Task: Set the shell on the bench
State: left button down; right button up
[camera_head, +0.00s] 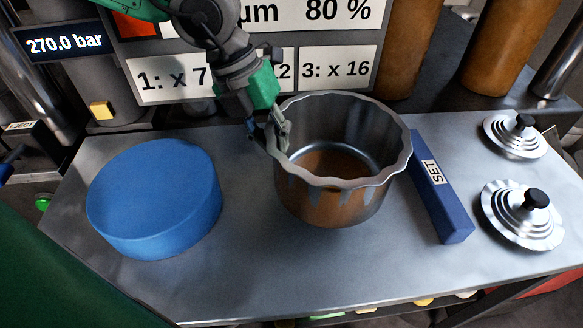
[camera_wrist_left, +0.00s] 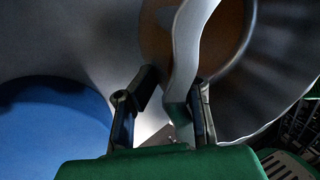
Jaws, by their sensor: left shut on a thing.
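The shell is a deep drawn metal pot (camera_head: 330,205) with a wavy grey rim and a brownish lower body. It is upright over the middle of the grey bench (camera_head: 250,280); I cannot tell whether its base touches the bench top. My left gripper (camera_head: 272,138) is shut on the left side of its rim. In the left wrist view the shell's wall (camera_wrist_left: 190,50) runs between the two fingers of the left gripper (camera_wrist_left: 170,95). My right gripper is not in view.
A blue round block (camera_head: 150,195) stands left of the shell. A blue bar marked SET (camera_head: 440,190) lies close on its right. Two stepped metal lids with black knobs (camera_head: 522,215) (camera_head: 515,135) are farther right. The front of the bench is clear.

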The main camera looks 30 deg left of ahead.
pick_arm(q)
jog(key=shift+x, duration=1.25)
notch_tip(320, 180, down, 3)
jog(key=shift+a+b, duration=0.1)
jog(key=shift+b, duration=0.55)
jog(key=shift+a, duration=0.3)
jog(key=c, duration=1.7)
grip_release()
jog(key=shift+d+f, duration=0.1)
jog(key=shift+d, duration=0.15)
